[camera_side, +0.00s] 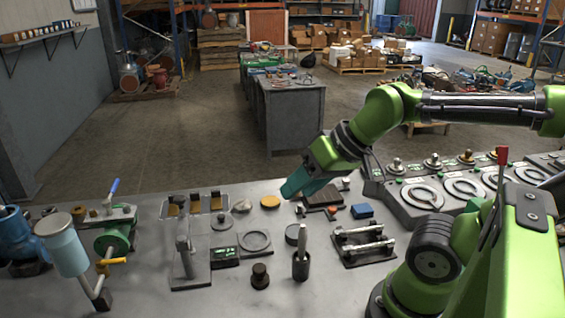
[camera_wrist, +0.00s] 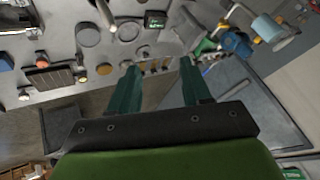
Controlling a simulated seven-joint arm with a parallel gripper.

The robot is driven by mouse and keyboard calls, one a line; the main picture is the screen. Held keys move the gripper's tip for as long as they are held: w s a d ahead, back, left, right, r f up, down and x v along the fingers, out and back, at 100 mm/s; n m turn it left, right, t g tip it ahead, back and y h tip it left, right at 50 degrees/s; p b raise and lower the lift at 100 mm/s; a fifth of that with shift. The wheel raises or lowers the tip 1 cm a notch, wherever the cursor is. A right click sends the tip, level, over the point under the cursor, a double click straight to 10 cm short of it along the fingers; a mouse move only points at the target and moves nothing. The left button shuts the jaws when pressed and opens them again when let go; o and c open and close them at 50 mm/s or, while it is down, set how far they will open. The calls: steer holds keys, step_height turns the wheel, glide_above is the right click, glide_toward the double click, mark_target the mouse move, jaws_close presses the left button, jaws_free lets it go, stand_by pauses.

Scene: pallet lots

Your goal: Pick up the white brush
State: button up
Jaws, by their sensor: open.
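The white brush (camera_side: 303,241) stands upright with its pale handle up in a small dark cup (camera_side: 301,268) near the front middle of the bench. Its lower end is hidden in the cup. In the wrist view, a pale handle that appears to be the brush (camera_wrist: 104,13) shows at the top edge, partly cut off. My gripper (camera_side: 287,192) has teal fingers and hangs over the back part of the bench, behind and above the brush, clear of it. In the wrist view my gripper (camera_wrist: 160,68) has its two fingers spread apart with nothing between them.
Right of the cup is a rack with two metal bars (camera_side: 362,243). A blue block (camera_side: 362,211) lies behind the rack.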

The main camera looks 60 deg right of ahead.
mark_target(302, 225)
steer(key=shift+f, duration=0.1)
steer(key=f+n+g, duration=0.2)
steer(key=f, duration=0.1)
steer(key=w+d+f+n+g+h, duration=0.1)
steer(key=f+n+g, duration=0.1)
steer(key=f, duration=0.2)
steer(key=d+f+n+g+h, duration=0.1)
steer(key=f+g, duration=0.2)
steer(key=f, duration=0.1)
steer(key=shift+w+d+f+n, duration=0.15)
steer(key=shift+d+f+n, duration=0.05)
steer(key=shift+n, duration=0.2)
steer(key=shift+d+f, duration=0.1)
steer(key=shift+f, duration=2.6)
steer(key=shift+c, duration=0.5)
